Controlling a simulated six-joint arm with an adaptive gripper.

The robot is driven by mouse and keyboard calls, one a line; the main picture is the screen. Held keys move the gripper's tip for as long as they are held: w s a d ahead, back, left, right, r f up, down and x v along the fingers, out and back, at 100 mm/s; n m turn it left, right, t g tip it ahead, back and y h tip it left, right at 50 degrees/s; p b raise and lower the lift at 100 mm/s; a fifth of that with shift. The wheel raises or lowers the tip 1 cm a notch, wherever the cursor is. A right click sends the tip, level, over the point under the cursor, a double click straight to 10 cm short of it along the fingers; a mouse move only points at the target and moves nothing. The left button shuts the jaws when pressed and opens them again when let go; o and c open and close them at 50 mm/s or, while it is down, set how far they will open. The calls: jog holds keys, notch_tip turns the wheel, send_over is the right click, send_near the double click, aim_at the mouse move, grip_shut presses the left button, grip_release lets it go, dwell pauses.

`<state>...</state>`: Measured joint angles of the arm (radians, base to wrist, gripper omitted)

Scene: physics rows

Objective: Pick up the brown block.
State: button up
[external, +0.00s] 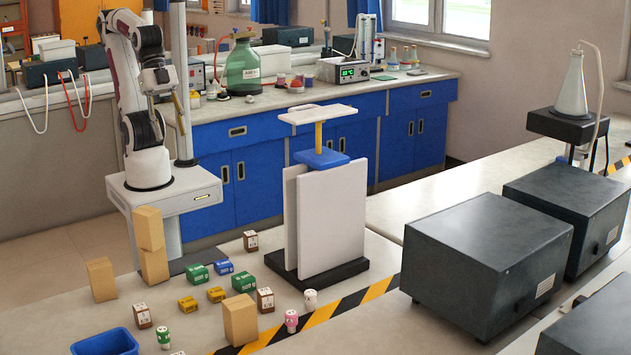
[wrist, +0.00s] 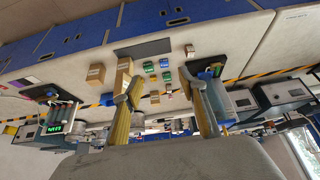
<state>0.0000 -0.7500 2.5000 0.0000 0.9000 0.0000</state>
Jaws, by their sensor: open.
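Several plain tan-brown blocks stand on the near bench. Two are stacked, an upper block (external: 149,228) on a lower block (external: 154,266). One stands alone to the left (external: 101,279) and one stands at the front by the striped tape (external: 240,320). I cannot tell which one the task means. In the wrist view, tan blocks show beyond my fingers, one at the left (wrist: 96,73) and a taller one (wrist: 124,68) partly behind the left finger. My gripper (external: 181,113) is raised high near my arm, far from the blocks. Its fingers are apart and empty in the wrist view (wrist: 162,84).
Green, blue and yellow small boxes (external: 197,274), brown-and-white labelled boxes (external: 265,299) and small bottles (external: 291,320) lie among the blocks. A blue bin (external: 105,342) is at the front left. White panels on a dark base (external: 318,225) stand to the right, with dark machines (external: 486,260) beyond.

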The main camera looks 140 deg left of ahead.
jog(key=shift+a, duration=0.1)
jog(key=m+g, duration=0.6)
jog(key=m, duration=0.8)
send_over(247, 232)
notch_tip(247, 232, down, 20)
jog(key=shift+r, duration=0.25)
jog(key=shift+w+a+r+m, duration=0.2)
jog(key=shift+w+m, duration=0.4)
jog(key=shift+m, duration=0.5)
jog(key=shift+w+r+m, duration=0.15)
jog(key=shift+w+m, duration=0.05)
jog(key=shift+m, duration=0.3)
jog(key=shift+w+m, duration=0.1)
jog(key=shift+m, duration=1.1)
